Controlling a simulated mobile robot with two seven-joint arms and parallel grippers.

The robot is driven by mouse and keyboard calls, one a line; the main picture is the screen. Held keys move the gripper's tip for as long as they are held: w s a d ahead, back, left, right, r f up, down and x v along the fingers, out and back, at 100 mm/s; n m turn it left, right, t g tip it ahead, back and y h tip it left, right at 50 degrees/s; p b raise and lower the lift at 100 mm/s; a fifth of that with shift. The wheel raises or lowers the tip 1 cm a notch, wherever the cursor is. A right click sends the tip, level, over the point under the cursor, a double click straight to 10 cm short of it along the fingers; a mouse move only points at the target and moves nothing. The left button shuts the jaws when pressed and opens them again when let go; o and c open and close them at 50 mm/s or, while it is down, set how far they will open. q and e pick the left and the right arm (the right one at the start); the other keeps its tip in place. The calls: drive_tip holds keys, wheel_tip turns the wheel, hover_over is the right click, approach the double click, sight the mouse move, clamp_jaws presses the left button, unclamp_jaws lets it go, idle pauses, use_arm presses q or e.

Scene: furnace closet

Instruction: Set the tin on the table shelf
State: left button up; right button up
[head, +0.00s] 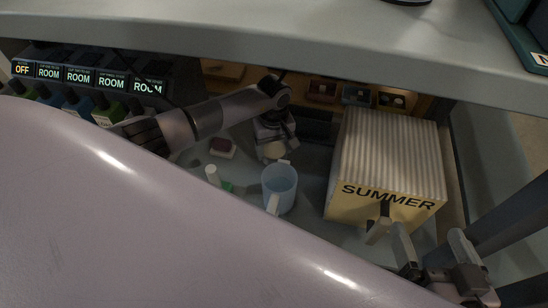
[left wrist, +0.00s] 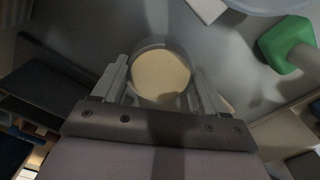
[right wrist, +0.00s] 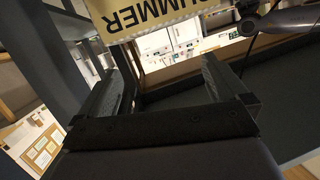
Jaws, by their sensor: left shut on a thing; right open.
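The tin, round with a cream top, shows in the left wrist view (left wrist: 162,75) between the two fingers of my left gripper (left wrist: 163,92). In the head view the tin (head: 274,152) is small and partly covered by my left gripper (head: 275,143). My left gripper is shut on it, over the grey table shelf (head: 312,210) under the tabletop. I cannot tell whether the tin touches the shelf. My right gripper (head: 430,240) is open and empty, in front of the SUMMER box at the lower right; its fingers also show in the right wrist view (right wrist: 163,80).
A pale blue mug (head: 282,188) stands near the tin. A green and white item (head: 213,174) and a dark red and white block (head: 222,147) lie to its left. The ribbed SUMMER box (head: 388,160) fills the right side. The tabletop (head: 300,45) overhangs above.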

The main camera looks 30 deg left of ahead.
sight(274, 150)
use_arm(q)
wheel_tip(274, 150, down, 3)
drive_tip(key=shift+d+f+b, duration=0.1)
drive_tip(key=shift+b, duration=0.55)
drive_tip(key=shift+f, duration=0.3)
drive_tip(key=shift+r, duration=0.1)
use_arm(e)
drive_tip(key=shift+s+d+n+t+h, duration=0.2)
drive_tip(key=shift+d+n+t+h, duration=0.1)
drive_tip(key=shift+d, duration=0.15)
use_arm(q)
drive_tip(key=o, duration=1.4)
drive_tip(key=shift+f, duration=0.2)
drive_tip(key=shift+o, duration=0.2)
use_arm(e)
drive_tip(key=shift+r, duration=0.1)
